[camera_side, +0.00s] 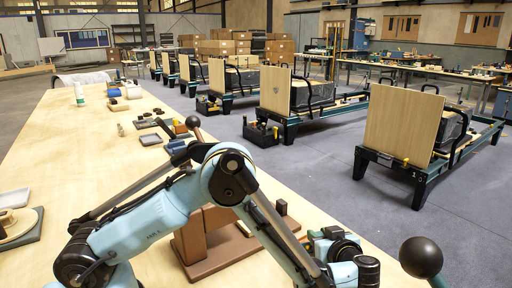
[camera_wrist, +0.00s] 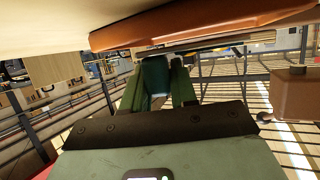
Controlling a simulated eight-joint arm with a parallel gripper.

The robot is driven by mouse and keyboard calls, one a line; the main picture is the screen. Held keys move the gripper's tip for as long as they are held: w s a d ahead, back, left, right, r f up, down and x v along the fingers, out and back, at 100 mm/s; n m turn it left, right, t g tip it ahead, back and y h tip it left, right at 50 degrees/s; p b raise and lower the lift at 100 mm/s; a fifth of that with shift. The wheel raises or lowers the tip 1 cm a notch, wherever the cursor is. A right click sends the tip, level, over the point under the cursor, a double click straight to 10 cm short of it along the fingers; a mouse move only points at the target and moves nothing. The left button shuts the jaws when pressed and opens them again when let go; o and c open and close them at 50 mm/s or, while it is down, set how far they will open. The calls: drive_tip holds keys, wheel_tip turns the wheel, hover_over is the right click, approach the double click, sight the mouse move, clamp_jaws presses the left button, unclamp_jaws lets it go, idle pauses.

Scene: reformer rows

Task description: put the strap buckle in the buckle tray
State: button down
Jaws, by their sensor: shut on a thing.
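My gripper (camera_wrist: 156,85) shows in the wrist view as two green fingers. They are closed on a dark teal piece (camera_wrist: 154,74), which is partly hidden between them. I cannot make out its shape well enough to tell whether it is the strap buckle. In the side view the arm runs to the lower right, and the fingertips cannot be made out there. A dark shallow tray (camera_side: 150,139) lies farther back. I cannot tell which is the buckle tray.
A brown stand (camera_side: 215,256) sits on the wooden table (camera_side: 80,160) behind my arm; a brown slab (camera_wrist: 200,25) spans the top of the wrist view. Small parts lie mid-table. A black ball-topped lever (camera_side: 421,257) stands front right. Reformers (camera_side: 405,125) line the floor.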

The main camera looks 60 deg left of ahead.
drive_tip(key=c, duration=0.9)
unclamp_jaws()
drive_tip(key=shift+f, duration=0.1)
drive_tip(key=shift+r, duration=0.6)
drive_tip(key=v, duration=1.2)
drive_tip(key=s+a+r+m+g+h, duration=0.1)
drive_tip(key=a+r+m+h, duration=0.2)
drive_tip(key=a+m, duration=0.15)
drive_tip(key=s+a+r+m+h, duration=0.1)
drive_tip(key=a+r+m+h, duration=0.2)
drive_tip(key=a, duration=0.3)
drive_tip(key=shift+s+a+r+m+t+h, duration=0.1)
drive_tip(key=shift+s+a+m+t+h, duration=0.35)
drive_tip(key=shift+s+a+m+h, duration=0.9)
drive_tip(key=shift+s+f+m+t+h, duration=0.1)
drive_tip(key=shift+s+m+t+h, duration=0.6)
drive_tip(key=shift+s, duration=1.5)
drive_tip(key=shift+s+a+r+m+t+h, duration=0.1)
drive_tip(key=shift+s+a+m+t+h, duration=0.15)
drive_tip(key=shift+s+a+m+h, duration=0.9)
drive_tip(key=shift+s+d+n, duration=0.25)
drive_tip(key=shift+s+d, duration=0.2)
drive_tip(key=shift+s, duration=0.1)
